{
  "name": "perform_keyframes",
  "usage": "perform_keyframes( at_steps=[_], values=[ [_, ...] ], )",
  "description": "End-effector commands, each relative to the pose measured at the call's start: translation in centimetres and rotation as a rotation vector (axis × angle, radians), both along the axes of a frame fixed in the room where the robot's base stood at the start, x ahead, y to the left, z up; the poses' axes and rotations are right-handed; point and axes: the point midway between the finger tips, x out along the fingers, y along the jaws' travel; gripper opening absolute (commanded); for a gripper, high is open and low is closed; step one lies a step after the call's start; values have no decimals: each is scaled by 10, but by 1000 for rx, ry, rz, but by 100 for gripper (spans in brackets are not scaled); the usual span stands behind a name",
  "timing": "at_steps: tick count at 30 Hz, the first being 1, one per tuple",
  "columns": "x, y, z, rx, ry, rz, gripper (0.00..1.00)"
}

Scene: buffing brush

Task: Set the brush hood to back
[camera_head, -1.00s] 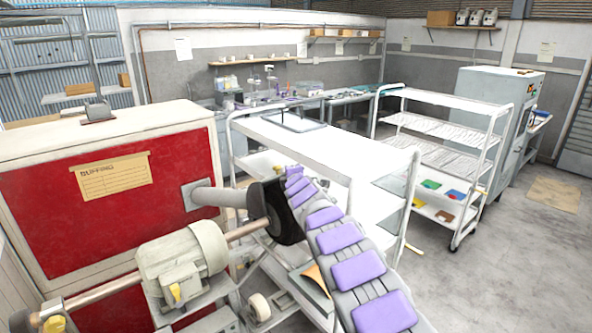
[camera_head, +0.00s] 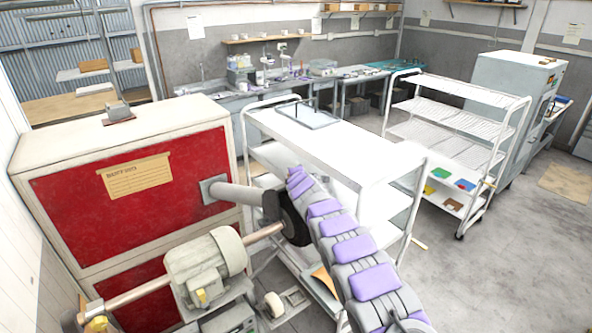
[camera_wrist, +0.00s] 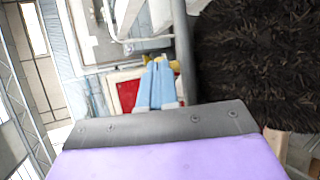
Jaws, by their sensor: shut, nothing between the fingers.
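The buffing brush (camera_head: 292,222) is a dark wheel on a shaft, partly covered by my purple-and-grey arm in the head view. In the wrist view its black bristles (camera_wrist: 262,65) fill the upper right. The dark hood (camera_head: 270,205) sits at the end of a grey duct, beside the brush; its exact setting cannot be told. In the wrist view my gripper (camera_wrist: 160,62) shows as two light-blue fingers with yellow tips, shut and empty, left of the bristles. A dark grey upright bar (camera_wrist: 185,50) stands close to its right; contact cannot be told. The head view hides my gripper behind the arm.
A motor (camera_head: 205,262) with a long shaft stands before a red-and-white cabinet (camera_head: 120,190). A white cart (camera_head: 345,150) is close behind the brush. A wire-shelf cart (camera_head: 460,120) stands further right. Open floor (camera_head: 500,270) lies at the right.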

Motion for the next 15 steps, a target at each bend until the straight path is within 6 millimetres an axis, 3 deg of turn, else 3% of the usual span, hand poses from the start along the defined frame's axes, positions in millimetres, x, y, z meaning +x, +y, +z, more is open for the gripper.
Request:
perform_keyframes(
  at_steps=[15],
  values=[
    [7, 8, -8, -2, 8, 3, 0]
  ],
)
